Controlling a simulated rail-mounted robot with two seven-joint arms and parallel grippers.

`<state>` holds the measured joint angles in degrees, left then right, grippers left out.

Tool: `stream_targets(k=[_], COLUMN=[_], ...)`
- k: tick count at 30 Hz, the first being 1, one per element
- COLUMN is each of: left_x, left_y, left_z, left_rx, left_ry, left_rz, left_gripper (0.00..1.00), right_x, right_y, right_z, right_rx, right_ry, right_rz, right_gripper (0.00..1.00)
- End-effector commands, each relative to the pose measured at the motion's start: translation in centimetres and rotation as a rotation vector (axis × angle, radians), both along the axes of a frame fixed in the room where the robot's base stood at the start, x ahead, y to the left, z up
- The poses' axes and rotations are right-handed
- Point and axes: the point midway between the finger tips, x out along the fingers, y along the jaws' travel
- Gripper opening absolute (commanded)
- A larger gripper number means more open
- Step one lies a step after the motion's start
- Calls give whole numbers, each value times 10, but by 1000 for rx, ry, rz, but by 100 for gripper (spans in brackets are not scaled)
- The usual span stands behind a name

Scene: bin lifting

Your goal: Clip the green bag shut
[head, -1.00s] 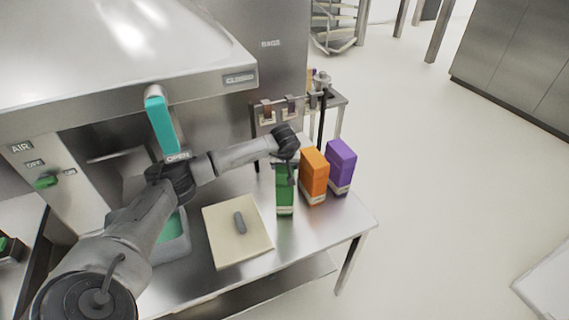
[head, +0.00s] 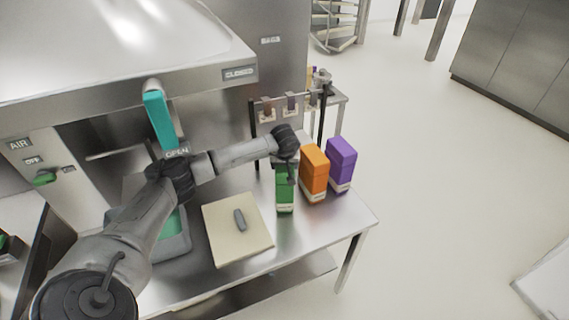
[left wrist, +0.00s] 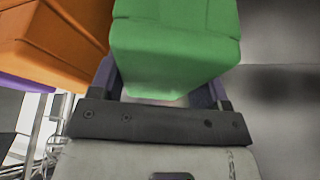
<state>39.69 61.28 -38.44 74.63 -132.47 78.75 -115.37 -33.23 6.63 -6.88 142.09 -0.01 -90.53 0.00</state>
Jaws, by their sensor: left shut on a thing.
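The green bag (head: 285,197) stands upright on the steel table, at the left end of a row of bags. My left gripper (head: 286,166) is at its top, over it from above. In the left wrist view the green bag (left wrist: 175,45) fills the space between the two dark fingers, and the gripper is shut on it. The bag's top edge is hidden by the gripper in the head view. Small clip-like pieces (head: 266,112) hang from a dark rack (head: 322,118) behind the bags; they are too small to make out clearly. My right gripper is not in view.
An orange bag (head: 314,172) and a purple bag (head: 341,162) stand close to the right of the green one. A cream board (head: 225,245) with a small grey object (head: 240,219) lies to its left. The table's front right corner (head: 355,222) is bare.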

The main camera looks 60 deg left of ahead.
Motion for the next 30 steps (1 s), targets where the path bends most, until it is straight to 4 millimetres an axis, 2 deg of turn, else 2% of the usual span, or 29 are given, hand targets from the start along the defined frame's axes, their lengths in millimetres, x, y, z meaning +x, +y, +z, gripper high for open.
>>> stream_targets(k=[11, 12, 21, 30], left_x=[0, 0, 0, 0], left_y=[0, 0, 0, 0], left_z=[-1, -1, -1, -1], left_rx=[0, 0, 0, 0], left_ry=[0, 0, 0, 0], left_rz=[1, 1, 0, 0], left_gripper=[46, 71, 100, 100], right_x=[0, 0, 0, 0], right_y=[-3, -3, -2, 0], right_z=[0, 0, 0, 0], right_rx=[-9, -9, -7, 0], right_ry=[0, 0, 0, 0], right_rz=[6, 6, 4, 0], right_gripper=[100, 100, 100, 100])
